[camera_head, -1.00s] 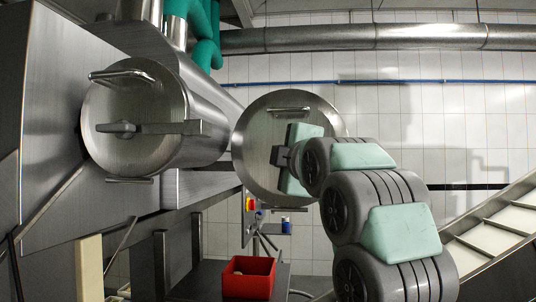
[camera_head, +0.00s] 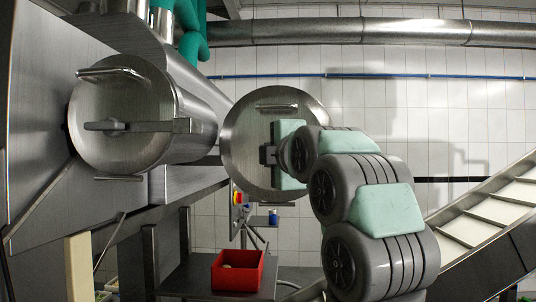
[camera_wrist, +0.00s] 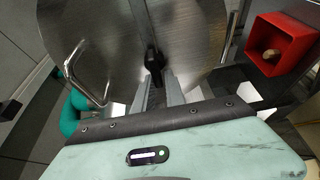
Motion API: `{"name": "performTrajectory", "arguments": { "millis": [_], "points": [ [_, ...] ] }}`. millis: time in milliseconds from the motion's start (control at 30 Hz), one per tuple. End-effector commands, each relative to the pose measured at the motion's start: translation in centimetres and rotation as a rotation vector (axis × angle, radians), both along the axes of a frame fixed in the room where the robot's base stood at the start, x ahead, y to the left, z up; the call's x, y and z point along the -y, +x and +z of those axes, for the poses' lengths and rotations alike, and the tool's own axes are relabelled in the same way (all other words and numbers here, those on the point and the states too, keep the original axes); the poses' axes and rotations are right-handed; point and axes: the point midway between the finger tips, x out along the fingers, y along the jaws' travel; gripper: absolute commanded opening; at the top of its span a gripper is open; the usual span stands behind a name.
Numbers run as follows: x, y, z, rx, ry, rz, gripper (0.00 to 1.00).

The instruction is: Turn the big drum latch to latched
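Two round steel drum faces show in the head view, and I cannot be sure which is the big drum. The left drum (camera_head: 112,90) has a latch handle (camera_head: 103,126) lying horizontal across its face. The right drum face (camera_head: 248,125) lies behind my gripper (camera_head: 268,155), and its latch is hidden there. The wrist view shows a round steel face (camera_wrist: 195,35) with a dark latch handle (camera_wrist: 153,62) near its middle. My gripper fingers (camera_wrist: 158,88) are spread, one on each side of the handle's near end. I cannot tell whether they touch it.
A bent bar handle (camera_wrist: 73,62) stands out from the face in the wrist view. A red box (camera_head: 237,271) stands on a low dark table (camera_head: 193,279) below the drums. A sloped conveyor (camera_head: 490,208) is at the right. A pipe (camera_head: 330,33) runs overhead.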

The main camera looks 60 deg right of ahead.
Motion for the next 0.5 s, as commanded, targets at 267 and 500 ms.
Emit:
{"name": "performTrajectory", "arguments": {
  "millis": [267,500],
  "points": [
    [0.03,-0.08,0.08,0.002,0.0,-0.002,0.33],
    [-0.25,-0.36,0.11,0.003,-0.002,-0.001,0.33]
  ]
}}
